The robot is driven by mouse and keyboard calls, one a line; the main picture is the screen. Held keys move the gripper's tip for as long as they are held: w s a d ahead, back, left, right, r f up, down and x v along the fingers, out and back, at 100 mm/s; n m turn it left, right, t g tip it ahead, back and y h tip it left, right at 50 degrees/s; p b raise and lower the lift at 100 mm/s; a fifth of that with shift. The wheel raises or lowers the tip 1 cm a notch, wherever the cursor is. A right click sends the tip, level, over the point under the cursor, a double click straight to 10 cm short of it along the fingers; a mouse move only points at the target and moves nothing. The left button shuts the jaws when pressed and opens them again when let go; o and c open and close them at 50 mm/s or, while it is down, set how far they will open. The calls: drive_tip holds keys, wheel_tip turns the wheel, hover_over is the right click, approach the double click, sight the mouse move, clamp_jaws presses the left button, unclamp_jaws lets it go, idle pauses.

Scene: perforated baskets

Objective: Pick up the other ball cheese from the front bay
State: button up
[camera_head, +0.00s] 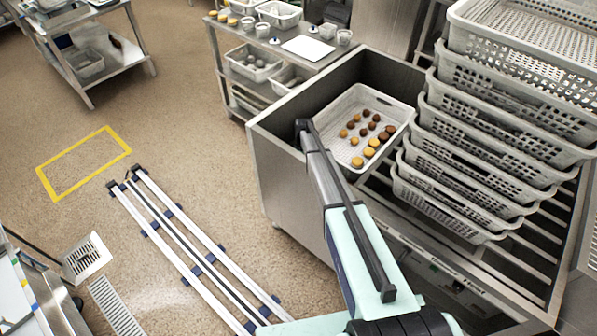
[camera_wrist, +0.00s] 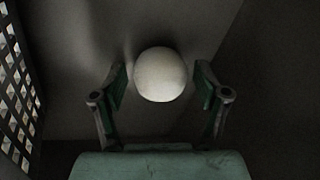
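A pale, round ball cheese (camera_wrist: 160,74) shows in the middle of the wrist view. My gripper (camera_wrist: 160,82) is open, with one green-padded finger on each side of the ball. A narrow gap shows between each pad and the ball, so it is not gripped. I cannot tell how far the fingertips reach past it.
A perforated wall (camera_wrist: 18,95) stands close at left in the wrist view; plain dark walls surround the ball. In the head view, a white basket (camera_head: 343,104) holds several brown and yellow round pieces. Stacked perforated baskets (camera_head: 480,130) stand to its right.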

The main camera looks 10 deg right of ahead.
drive_tip(key=c, duration=0.7)
drive_tip(key=shift+r, duration=0.2)
drive_tip(key=shift+c, duration=0.2)
